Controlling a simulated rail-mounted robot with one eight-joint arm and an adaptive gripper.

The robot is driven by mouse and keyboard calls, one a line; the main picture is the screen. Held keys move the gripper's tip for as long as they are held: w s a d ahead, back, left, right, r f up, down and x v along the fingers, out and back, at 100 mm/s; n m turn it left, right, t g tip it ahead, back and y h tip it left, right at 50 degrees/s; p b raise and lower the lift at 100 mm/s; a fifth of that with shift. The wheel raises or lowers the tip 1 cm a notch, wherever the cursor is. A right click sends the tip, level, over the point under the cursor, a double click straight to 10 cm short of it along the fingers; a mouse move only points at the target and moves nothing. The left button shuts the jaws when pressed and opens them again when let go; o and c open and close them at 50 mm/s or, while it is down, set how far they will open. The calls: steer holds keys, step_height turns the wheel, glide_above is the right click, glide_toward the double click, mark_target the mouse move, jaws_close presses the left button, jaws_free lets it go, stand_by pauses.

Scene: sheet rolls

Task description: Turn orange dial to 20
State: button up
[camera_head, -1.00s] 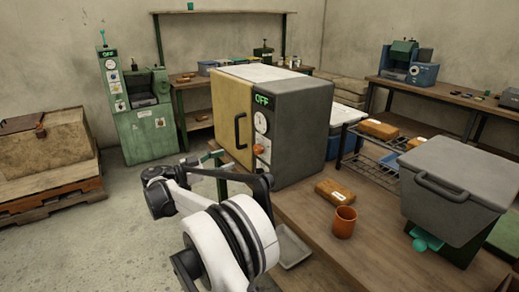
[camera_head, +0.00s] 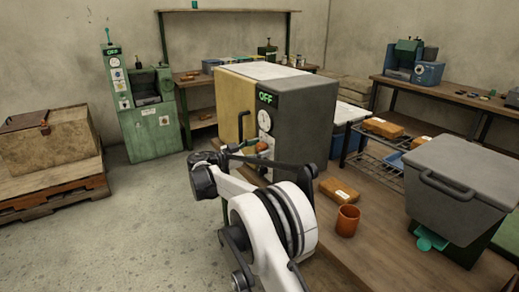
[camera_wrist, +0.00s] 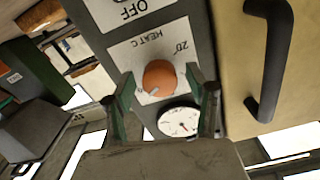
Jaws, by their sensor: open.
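The orange dial (camera_wrist: 159,77) sits on a white "HEAT C" label on the oven's control panel, with a "20°" mark at its upper right in the wrist view. Its pale pointer is toward the lower left there, away from that mark. My gripper (camera_wrist: 161,85) is open, with one green finger on each side of the dial; I cannot tell whether they touch it. In the head view the orange dial (camera_head: 262,146) is partly hidden by my gripper. The oven (camera_head: 300,120) shows a green "OFF" display and a white gauge.
The oven's black door handle (camera_wrist: 268,60) is close to the right of my gripper in the wrist view. An orange cup (camera_head: 347,220), a brown packet (camera_head: 339,190) and a grey lidded bin (camera_head: 455,185) stand on the table.

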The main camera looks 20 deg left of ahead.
steer(key=shift+w+d, duration=0.1)
steer(key=shift+w, duration=0.05)
steer(key=shift+c, duration=0.4)
steer(key=c, duration=1.1)
